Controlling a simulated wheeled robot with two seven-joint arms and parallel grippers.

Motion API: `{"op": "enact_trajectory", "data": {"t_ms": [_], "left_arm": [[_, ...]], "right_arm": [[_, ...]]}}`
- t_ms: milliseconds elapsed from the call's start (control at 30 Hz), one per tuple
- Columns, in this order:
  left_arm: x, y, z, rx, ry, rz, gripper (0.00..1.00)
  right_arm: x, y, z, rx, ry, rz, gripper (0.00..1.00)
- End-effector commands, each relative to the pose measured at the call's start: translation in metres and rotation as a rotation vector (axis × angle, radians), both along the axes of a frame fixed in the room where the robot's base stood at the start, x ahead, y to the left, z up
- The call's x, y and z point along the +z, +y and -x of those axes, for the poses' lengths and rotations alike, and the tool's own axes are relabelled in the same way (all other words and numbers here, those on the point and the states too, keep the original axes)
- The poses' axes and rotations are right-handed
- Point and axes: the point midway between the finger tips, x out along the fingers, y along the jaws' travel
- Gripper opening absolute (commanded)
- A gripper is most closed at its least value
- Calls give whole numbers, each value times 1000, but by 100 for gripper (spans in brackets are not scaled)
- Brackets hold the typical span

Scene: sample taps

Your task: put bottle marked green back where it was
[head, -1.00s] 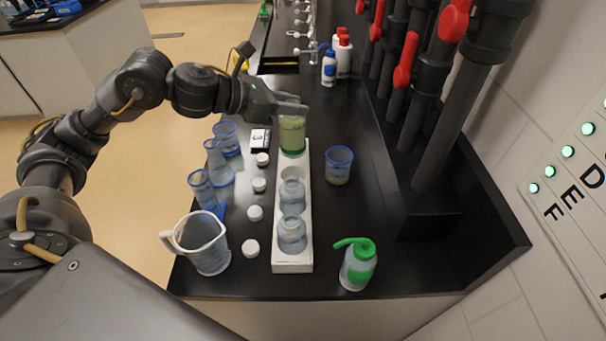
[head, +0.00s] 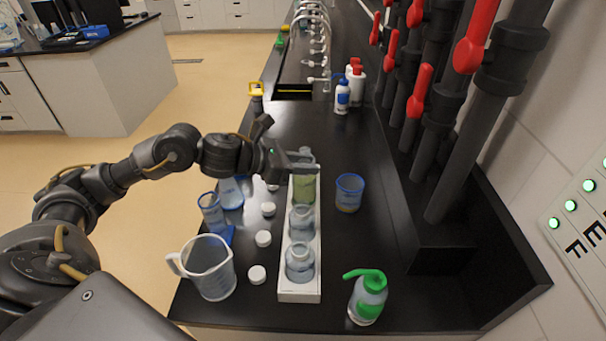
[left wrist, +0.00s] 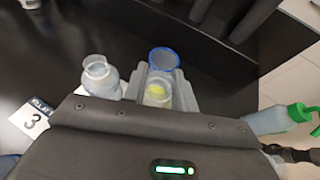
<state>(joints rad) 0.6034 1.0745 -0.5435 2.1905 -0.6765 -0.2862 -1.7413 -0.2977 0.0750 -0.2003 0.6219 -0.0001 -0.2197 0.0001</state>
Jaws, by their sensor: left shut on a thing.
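My left gripper (head: 303,163) is shut on the green-marked bottle (head: 304,188), which holds yellow-green liquid. The bottle is upright over the far part of the white rack (head: 300,296); I cannot tell whether its base is seated. Two clear bottles, a middle one (head: 302,222) and a near one (head: 299,262), stand in the rack. In the left wrist view the held bottle (left wrist: 157,93) is between the fingers, with another clear bottle (left wrist: 98,76) close to its left. My right gripper is not in view.
A blue-rimmed beaker (head: 349,194) stands right of the rack. A green-capped wash bottle (head: 368,297) is at near right. Several white caps and a jug (head: 207,268) are on the left. Dark pipes with red handles line the right side.

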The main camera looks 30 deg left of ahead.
Motion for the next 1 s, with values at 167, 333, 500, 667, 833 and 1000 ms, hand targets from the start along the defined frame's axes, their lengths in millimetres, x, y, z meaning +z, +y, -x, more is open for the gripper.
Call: {"op": "enact_trajectory", "data": {"t_ms": [167,333,500,667,833,1000], "left_arm": [[-27,0,0,1,5,3,0],[-33,0,0,2,0,2,0],[-33,0,0,1,0,1,0],[-37,0,0,0,1,0,29],[-36,0,0,1,2,1,50],[-36,0,0,1,2,1,50]], "right_arm": [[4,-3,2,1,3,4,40],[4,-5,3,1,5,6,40],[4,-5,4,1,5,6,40],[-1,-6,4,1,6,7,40],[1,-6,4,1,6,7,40],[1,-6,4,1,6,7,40]]}}
